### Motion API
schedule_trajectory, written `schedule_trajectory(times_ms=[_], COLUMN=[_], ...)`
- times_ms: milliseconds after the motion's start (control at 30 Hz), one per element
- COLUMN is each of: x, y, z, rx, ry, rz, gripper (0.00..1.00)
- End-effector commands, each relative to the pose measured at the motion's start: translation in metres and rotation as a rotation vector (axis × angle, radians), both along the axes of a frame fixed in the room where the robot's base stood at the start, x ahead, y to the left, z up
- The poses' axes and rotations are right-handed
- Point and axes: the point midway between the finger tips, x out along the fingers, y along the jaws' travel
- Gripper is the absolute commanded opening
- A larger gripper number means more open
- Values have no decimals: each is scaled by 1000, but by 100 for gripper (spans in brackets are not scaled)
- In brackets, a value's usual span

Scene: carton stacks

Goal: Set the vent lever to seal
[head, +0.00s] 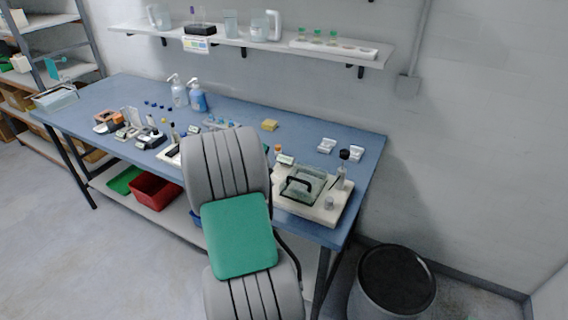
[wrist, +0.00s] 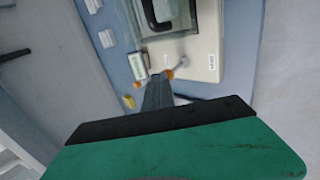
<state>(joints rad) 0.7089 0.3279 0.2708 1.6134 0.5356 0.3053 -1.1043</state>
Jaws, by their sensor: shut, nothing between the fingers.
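The vent lever (wrist: 175,67) appears to be a short grey rod with an orange end on the cream base (wrist: 205,62) in the wrist view. The base (wrist: 205,62) also shows in the head view (head: 322,214), bearing a clear box (head: 303,184) with a black handle. My gripper (wrist: 158,82) is shut and empty, its dark fingers just beside the lever's orange end. I cannot tell whether they touch. In the head view my arm hides the gripper and the lever. The seal marking cannot be read.
A small labelled block (head: 286,160) stands by the base's far edge, with an orange-topped item (head: 278,148) behind it. A black-knobbed post (head: 344,170) stands at the base's right.

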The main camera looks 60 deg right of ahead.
Motion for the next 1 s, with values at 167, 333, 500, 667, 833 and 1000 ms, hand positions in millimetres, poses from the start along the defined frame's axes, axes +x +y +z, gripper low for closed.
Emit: schedule_trajectory(times_ms=[167, 333, 500, 667, 833, 1000], x=[12, 12, 11, 12, 12, 13], y=[-6, -23, -27, -27, -26, -26], z=[-1, 0, 2, 3, 12, 18], rx=[2, 0, -1, -1, -1, -1], ry=[2, 2, 1, 1, 1, 2], rz=[21, 16, 16, 16, 18, 18], gripper=[0, 0, 0, 0, 0, 0])
